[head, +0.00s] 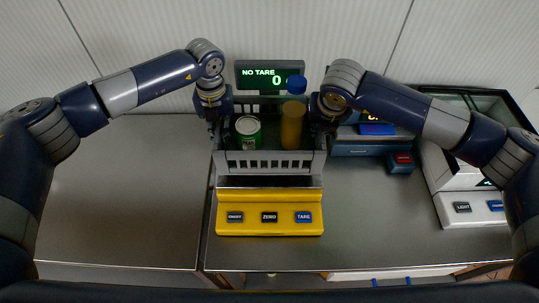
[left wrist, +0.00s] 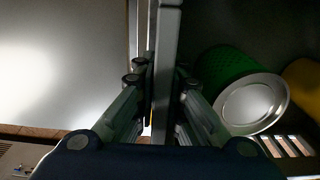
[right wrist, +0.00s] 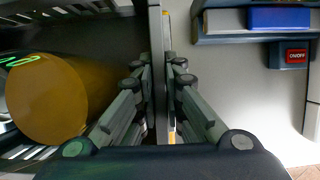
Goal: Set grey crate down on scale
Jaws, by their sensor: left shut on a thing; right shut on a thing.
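The grey crate (head: 268,157) is at the middle of the head view, above the yellow scale (head: 269,212). A green can (head: 248,131) and an orange bottle with a blue cap (head: 292,124) stand in it. My left gripper (head: 214,128) is shut on the crate's left wall, which also shows in the left wrist view (left wrist: 167,60). My right gripper (head: 322,127) is shut on the crate's right wall, which also shows in the right wrist view (right wrist: 156,60). The crate hides the scale's plate, and I cannot tell whether they touch.
A display (head: 270,76) reading "NO TARE 0" stands behind the crate. A blue device (head: 365,148) with a red button is right of the crate, and a white scale (head: 462,195) stands farther right. The counter on the left (head: 120,190) is clear.

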